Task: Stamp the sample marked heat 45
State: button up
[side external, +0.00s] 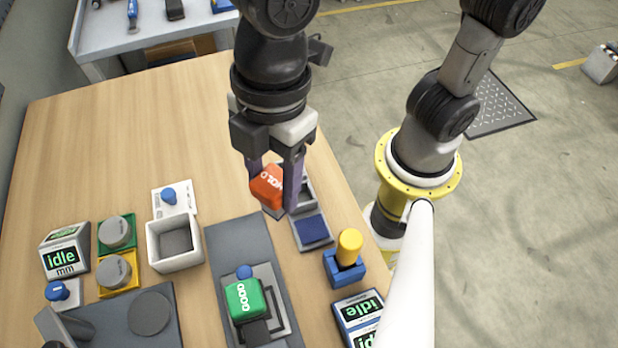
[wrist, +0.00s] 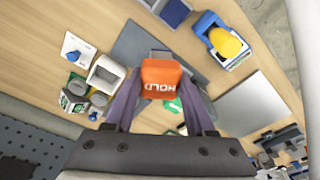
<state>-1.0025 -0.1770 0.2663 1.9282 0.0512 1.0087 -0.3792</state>
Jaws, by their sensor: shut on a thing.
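My gripper (side external: 275,190) is shut on a red-orange block marked HOLD (side external: 267,187), held above the right part of the table. In the wrist view the HOLD block (wrist: 160,80) sits between my two purple fingers. A green block with white lettering (side external: 245,299) stands in a grey fixture on a dark mat (side external: 236,240). A dark blue pad (side external: 313,230) lies in a grey tray right of and below my gripper. Two grey round pieces stand at left, one on a green square (side external: 116,232) and one on a yellow square (side external: 113,271). No heat number is legible.
A white open box (side external: 160,247) and a card with a blue knob (side external: 175,198) are left of the mat. An idle display (side external: 65,250) stands at far left. A yellow-handled thing in a blue holder (side external: 347,255) stands at right. The table's back left is clear.

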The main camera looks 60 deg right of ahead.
jog(key=w+a+r+m, duration=0.2)
jog(key=w+a+r, duration=0.2)
jog(key=w+a, duration=0.3)
jog(key=m, duration=0.5)
send_over(113, 230)
jog(key=shift+t, duration=0.4)
jog(key=shift+f, duration=7)
jog(key=shift+f, duration=0.6)
notch_tip(113, 230, up, 7)
